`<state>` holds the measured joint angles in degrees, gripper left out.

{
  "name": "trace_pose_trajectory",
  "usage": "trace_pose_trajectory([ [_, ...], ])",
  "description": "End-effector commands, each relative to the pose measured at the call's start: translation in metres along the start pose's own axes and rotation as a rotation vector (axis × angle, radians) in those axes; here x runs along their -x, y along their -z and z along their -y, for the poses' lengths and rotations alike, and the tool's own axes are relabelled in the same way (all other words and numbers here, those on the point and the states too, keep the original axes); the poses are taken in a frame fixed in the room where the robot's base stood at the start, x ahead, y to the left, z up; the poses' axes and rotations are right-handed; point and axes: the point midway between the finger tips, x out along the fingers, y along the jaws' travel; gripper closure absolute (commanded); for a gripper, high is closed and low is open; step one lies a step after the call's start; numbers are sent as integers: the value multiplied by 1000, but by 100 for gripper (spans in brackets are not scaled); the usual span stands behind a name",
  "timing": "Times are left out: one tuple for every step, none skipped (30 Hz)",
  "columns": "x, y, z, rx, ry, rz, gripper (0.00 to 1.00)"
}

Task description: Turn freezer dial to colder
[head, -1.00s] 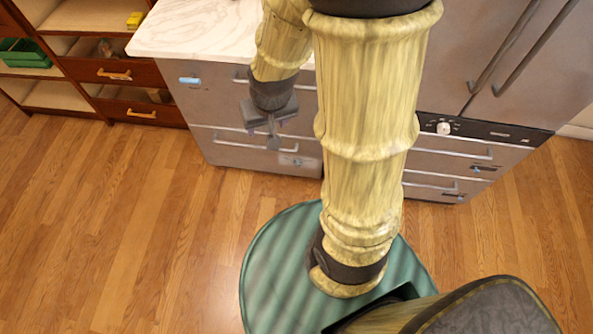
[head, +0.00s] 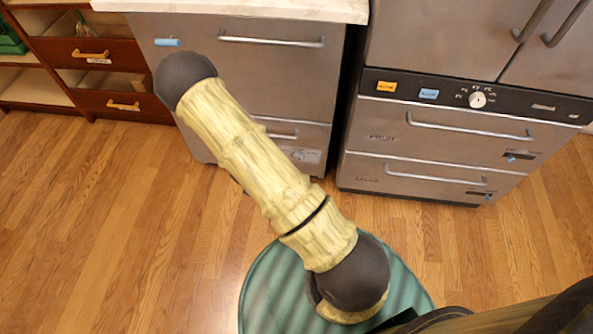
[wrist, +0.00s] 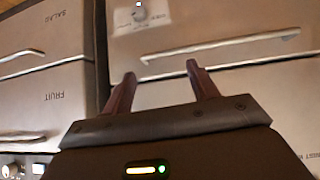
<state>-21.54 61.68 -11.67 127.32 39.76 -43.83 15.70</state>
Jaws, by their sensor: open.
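The dial (head: 477,99) is a white round knob on the black control strip above the drawers of the steel fridge-freezer at right in the head view. Small marks surround it; its exact setting is too small to read. It shows cut off at the lower left edge of the wrist view (wrist: 12,170), which looks upside down. My gripper (wrist: 161,73) is open, its two dark red fingers apart with nothing between them. It points at the steel front beside the fridge-freezer, away from the dial. In the head view my gripper is hidden behind my arm.
A steel dishwasher (head: 260,80) under a pale counter stands left of a dark gap. Wooden shelves stand far left. The floor is clear.

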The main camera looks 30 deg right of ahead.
Motion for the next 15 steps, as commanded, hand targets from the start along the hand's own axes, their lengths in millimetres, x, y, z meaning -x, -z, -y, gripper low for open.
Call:
trace_pose_trajectory([
  [-28,-27,-4,9,-20,-38,41],
  [-38,-35,-6,11,-30,-66,41],
  [-51,-46,-9,15,-43,-102,41],
  [-60,-54,-11,18,-52,-131,41],
  [-70,-61,-14,22,-59,-160,41],
  [-81,-72,-17,29,-70,-199,41],
  [-90,-79,-20,35,-77,-229,41],
  [-98,-87,-22,43,-82,-260,41],
  [-108,-97,-26,52,-89,-300,41],
  [-116,-104,-29,60,-93,-332,41],
  [-123,-112,-32,70,-96,-364,41],
  [-133,-121,-35,83,-99,-407,41],
  [-139,-129,-38,94,-100,-439,41],
  [-146,-136,-41,104,-100,-471,41],
  [-154,-146,-44,121,-99,-516,41],
])
